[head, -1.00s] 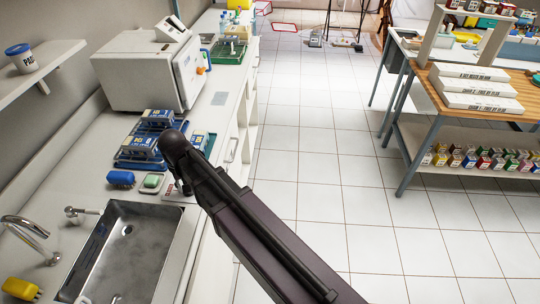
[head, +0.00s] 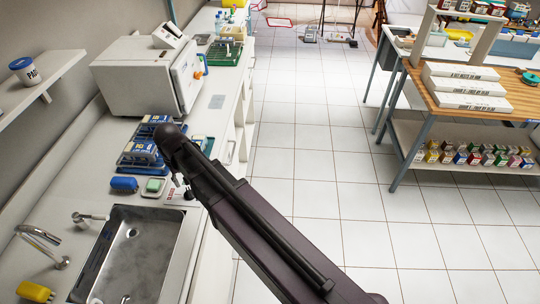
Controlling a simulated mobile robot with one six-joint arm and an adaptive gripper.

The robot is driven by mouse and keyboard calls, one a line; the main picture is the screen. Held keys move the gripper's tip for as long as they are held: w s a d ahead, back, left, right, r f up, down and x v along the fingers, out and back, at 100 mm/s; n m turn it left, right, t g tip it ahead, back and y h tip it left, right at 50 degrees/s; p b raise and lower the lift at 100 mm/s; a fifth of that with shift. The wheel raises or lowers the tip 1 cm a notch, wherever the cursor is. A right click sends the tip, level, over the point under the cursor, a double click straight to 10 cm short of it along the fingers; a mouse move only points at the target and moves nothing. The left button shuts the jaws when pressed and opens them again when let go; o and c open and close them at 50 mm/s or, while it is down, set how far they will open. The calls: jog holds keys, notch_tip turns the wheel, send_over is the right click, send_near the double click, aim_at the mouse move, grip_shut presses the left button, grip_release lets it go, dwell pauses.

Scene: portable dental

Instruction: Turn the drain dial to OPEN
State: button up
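The metal sink (head: 135,255) is at the lower left of the head view. A small pale plate with red marking (head: 173,194) lies on the counter by the sink's far right corner. It may be the drain dial's plate, but I cannot make out a dial or its setting. My arm crosses from the lower right, and its rounded dark joint is over the counter. My gripper (head: 183,187) shows only as a small dark part below the arm, close to the plate. Its fingers are mostly hidden, and I cannot tell whether it touches anything.
A lever tap (head: 88,217) and a curved faucet (head: 40,238) stand left of the sink. A blue brush (head: 123,184), a green sponge in a dish (head: 154,186) and blue racks (head: 143,150) are close to my arm. A white box-shaped machine (head: 140,75) stands behind.

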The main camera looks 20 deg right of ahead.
aim_at(188, 191)
jog(key=shift+r+p, duration=3.7)
jog(key=shift+r, duration=0.35)
jog(key=s+d+m, duration=0.2)
jog(key=s+d, duration=0.1)
jog(key=d, duration=1)
jog(key=s+d+f+m+b, duration=0.1)
jog(key=s+d+m, duration=0.1)
jog(key=d, duration=1.2)
jog(key=shift+s+f, duration=0.25)
jog(key=shift+s, duration=0.15)
jog(key=shift+s+d+f+b, duration=0.2)
jog(key=shift+d+f+b, duration=0.3)
jog(key=shift+b, duration=0.3)
jog(key=shift+s+a+f, duration=0.1)
jog(key=shift+a, duration=0.05)
